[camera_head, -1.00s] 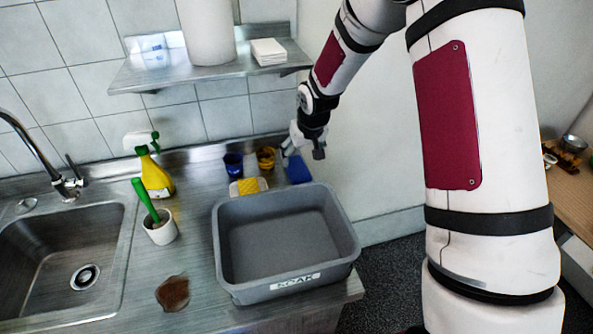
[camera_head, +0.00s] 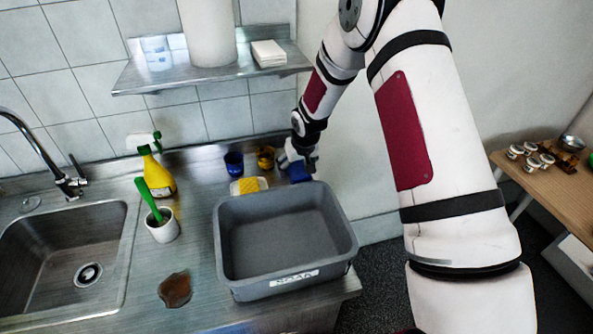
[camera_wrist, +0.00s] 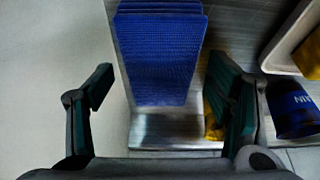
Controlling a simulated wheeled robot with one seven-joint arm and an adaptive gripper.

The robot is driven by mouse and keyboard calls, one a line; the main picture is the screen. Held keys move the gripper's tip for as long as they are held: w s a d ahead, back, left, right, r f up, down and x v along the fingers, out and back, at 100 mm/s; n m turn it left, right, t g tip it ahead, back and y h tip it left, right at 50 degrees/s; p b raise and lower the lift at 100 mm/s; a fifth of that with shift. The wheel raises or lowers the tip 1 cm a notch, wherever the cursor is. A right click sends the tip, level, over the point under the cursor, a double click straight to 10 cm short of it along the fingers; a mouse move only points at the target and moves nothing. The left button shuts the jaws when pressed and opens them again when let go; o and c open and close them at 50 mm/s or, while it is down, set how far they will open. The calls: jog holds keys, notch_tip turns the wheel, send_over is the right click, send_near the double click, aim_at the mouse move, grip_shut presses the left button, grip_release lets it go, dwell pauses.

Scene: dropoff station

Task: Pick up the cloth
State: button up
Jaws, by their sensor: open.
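The blue folded cloth (camera_head: 298,173) lies at the back right of the steel counter, behind the grey tub, and is partly hidden by my gripper in the head view. In the wrist view the cloth (camera_wrist: 160,60) shows a ribbed blue face with layered folds at the top. My gripper (camera_head: 296,157) is over the cloth at its back. In the wrist view its two dark fingers (camera_wrist: 160,72) are spread wide, one on each side of the cloth. I see gaps between the fingers and the cloth, and nothing is held.
The grey tub (camera_head: 238,287) stands in front of the cloth. A steel shelf (camera_head: 205,75) hangs above. The wall is close on the right.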

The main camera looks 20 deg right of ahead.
aim_at(299, 163)
jog(key=c, duration=1.1)
jog(key=shift+r, duration=0.1)
jog(key=shift+w+r+b, duration=0.1)
jog(key=shift+r+b, duration=0.2)
jog(key=shift+r, duration=0.65)
jog(key=shift+d+r+b, duration=0.35)
jog(key=shift+d+r, duration=0.3)
jog(key=shift+r, duration=0.05)
jog(key=d+b, duration=0.2)
jog(key=d, duration=1.4)
jog(key=shift+d+b, duration=0.35)
jog(key=o, duration=0.4)
jog(key=c, duration=0.4)
